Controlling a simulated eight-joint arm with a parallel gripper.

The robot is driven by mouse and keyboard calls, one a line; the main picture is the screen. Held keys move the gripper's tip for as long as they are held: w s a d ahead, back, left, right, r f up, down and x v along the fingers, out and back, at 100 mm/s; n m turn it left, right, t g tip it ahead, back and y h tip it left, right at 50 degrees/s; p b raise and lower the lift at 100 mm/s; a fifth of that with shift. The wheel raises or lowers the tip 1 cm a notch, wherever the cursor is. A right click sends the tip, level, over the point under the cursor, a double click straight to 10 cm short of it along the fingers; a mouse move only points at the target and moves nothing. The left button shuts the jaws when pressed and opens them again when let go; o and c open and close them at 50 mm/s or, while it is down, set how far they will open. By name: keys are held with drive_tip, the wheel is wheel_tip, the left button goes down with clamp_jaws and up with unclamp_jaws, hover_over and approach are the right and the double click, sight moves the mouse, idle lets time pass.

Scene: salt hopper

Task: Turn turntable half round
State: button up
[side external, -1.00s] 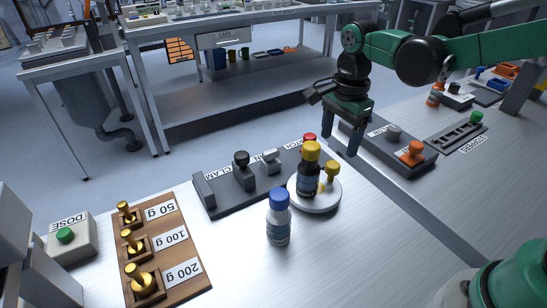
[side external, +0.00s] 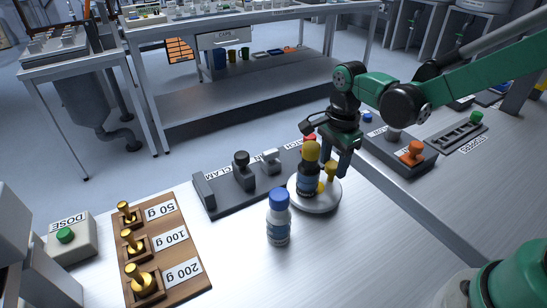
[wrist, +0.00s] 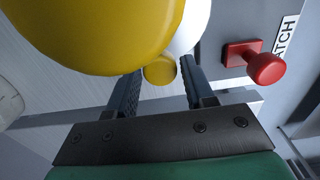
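The turntable (side external: 318,207) is a small white disc on the near bench. On it stand a dark bottle with a yellow cap (side external: 311,151) and an upright yellow knob (side external: 331,171). My gripper (side external: 336,167) is at the knob, fingers pointing down. In the wrist view, the open fingers (wrist: 160,82) lie on either side of the yellow knob (wrist: 160,69), with a gap on both sides. The bottle's yellow cap (wrist: 95,30) fills the upper left of that view and hides much of the turntable (wrist: 187,38).
A blue-capped bottle (side external: 279,218) stands in front of the turntable. A grey clamp panel (side external: 222,197) lies behind left; its red knob (wrist: 266,67) shows in the wrist view. A wooden weight board (side external: 185,268) is at left. A panel with an orange knob (side external: 411,153) is at right.

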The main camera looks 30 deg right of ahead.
clamp_jaws()
